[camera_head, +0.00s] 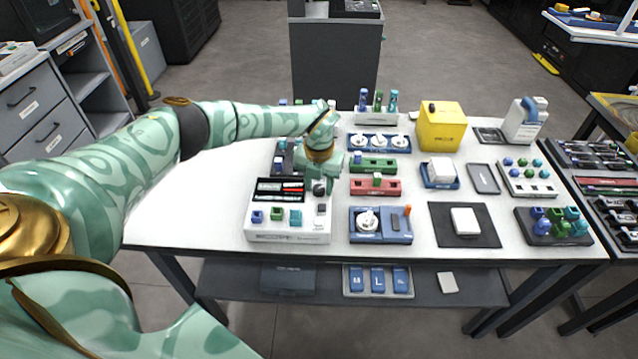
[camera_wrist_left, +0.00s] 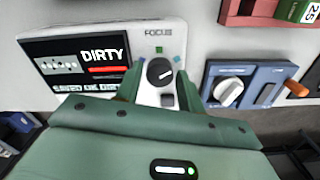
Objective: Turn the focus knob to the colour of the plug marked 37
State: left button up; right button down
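The focus knob (camera_wrist_left: 159,72) is a dark round knob on a white panel under the word FOCUS. Small coloured marks sit around it, with a green mark (camera_wrist_left: 159,49) above it. My left gripper (camera_wrist_left: 158,84) has its fingers apart, one on each side of the knob; I cannot tell whether they touch it. In the head view the knob (camera_head: 319,187) shows just below my left gripper (camera_head: 322,172). A green plug marked 25 (camera_wrist_left: 300,12) shows at the wrist view's top right corner. I cannot read a 37 on any plug. My right gripper is not in view.
The splicer's screen (camera_wrist_left: 88,62) reads DIRTY. Blue, green and teal plugs (camera_head: 276,214) stand on the splicer's front. A blue unit with a white dial (camera_head: 368,221) stands to its right. Red (camera_head: 362,188) and green racks, a yellow box (camera_head: 441,130) and more plugs stand beyond.

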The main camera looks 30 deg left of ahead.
aim_at(319, 187)
pick_arm(q)
notch_tip(319, 187, up, 16)
jog(key=p, duration=0.4)
jog(key=shift+r, duration=0.15)
